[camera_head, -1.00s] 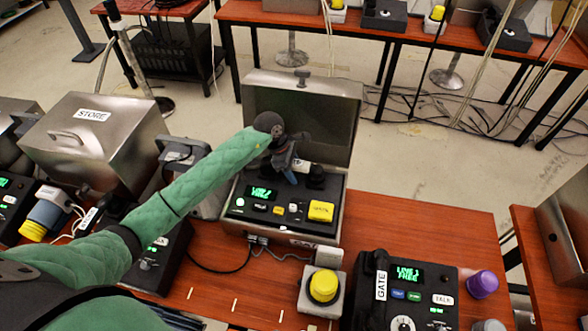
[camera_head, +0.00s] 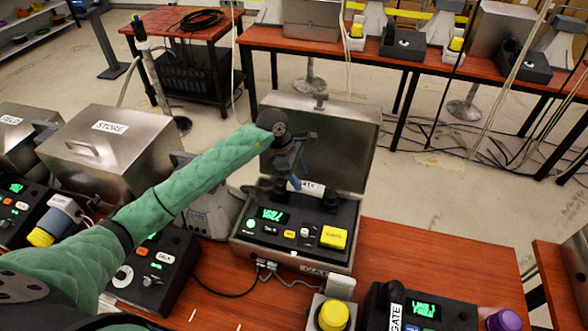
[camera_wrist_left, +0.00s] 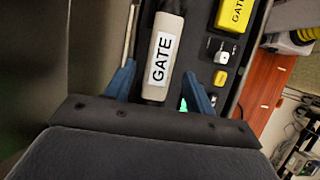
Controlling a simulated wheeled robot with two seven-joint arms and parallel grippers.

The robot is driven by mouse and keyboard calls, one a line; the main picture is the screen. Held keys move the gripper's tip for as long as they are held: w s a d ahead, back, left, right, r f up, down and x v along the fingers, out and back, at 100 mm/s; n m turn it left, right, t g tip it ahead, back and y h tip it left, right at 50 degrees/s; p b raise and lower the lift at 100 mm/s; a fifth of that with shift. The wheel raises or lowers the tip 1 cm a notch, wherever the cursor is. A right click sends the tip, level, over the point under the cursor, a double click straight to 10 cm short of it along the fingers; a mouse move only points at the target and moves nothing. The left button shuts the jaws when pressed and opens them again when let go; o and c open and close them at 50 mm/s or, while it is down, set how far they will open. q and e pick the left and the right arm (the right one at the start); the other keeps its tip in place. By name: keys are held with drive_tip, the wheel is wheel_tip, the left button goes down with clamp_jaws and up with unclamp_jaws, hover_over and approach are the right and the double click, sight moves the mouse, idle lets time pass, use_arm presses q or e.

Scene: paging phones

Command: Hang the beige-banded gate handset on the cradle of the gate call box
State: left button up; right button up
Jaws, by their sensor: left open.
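The metal gate call box (camera_head: 345,262) stands on the table with its lid (camera_head: 335,135) open. The gate handset (camera_wrist_left: 158,95) has a pale beige-grey grip with a white GATE label. In the head view, its label (camera_head: 306,187) shows across the back of the box's panel, between dark round ends. It appears to lie at the cradle; whether it is fully seated cannot be told. My left gripper (camera_head: 296,168) is open just above it. In the left wrist view, my blue fingers (camera_wrist_left: 160,82) stand apart on either side of the grip. My right gripper is not in view.
A yellow GATE button (camera_head: 333,237) is on the box's panel. A yellow-topped unit (camera_head: 333,316) and a black GATE phone (camera_head: 420,310) stand in front. The STORE box (camera_head: 110,145) and a yellow-banded handset (camera_head: 52,222) are left. Bare table (camera_head: 430,255) lies right.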

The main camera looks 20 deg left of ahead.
use_arm(q)
drive_tip(key=shift+b+v, duration=0.5)
drive_tip(key=shift+v, duration=1.45)
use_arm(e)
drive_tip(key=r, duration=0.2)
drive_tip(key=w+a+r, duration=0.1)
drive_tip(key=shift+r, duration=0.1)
